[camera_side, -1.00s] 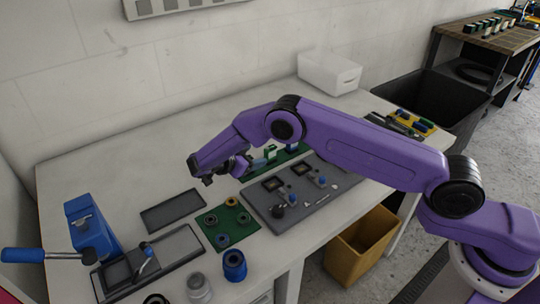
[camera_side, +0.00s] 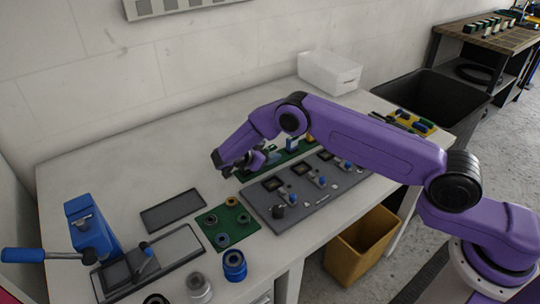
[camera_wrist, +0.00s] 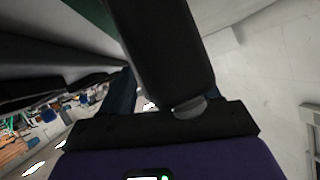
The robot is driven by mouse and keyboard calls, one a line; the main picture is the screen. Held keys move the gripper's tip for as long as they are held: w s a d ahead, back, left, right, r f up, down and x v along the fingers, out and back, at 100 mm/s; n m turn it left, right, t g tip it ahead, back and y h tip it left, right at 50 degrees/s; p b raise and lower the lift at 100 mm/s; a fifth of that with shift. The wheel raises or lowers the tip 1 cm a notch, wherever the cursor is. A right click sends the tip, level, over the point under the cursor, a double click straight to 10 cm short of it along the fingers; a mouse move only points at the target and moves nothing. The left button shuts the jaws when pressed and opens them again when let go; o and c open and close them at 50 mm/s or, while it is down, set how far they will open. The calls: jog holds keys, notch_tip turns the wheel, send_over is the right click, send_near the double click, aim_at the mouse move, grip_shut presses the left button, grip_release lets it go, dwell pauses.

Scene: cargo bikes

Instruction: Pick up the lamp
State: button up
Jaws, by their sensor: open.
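My gripper (camera_side: 226,171) is above the white bench in the side view, close to the left end of a long green board (camera_side: 278,160). It is open, and I see nothing held in it. Small upright parts stand on the green board, partly hidden by my arm. A grey tray (camera_side: 262,216) in front of the board holds dark square pieces and small blue and black parts. I cannot tell which small part is the lamp. In the wrist view, dark parts of my gripper fill most of the picture, with a green strip (camera_wrist: 97,14) at the top.
A small green board (camera_side: 226,222) with several rings and an empty dark tray (camera_side: 172,211) lie left of the grey tray. A blue lever press (camera_side: 91,232) stands at the left. A white box (camera_side: 329,73) sits at the back. The bench's back left is clear.

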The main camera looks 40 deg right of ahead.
grip_shut()
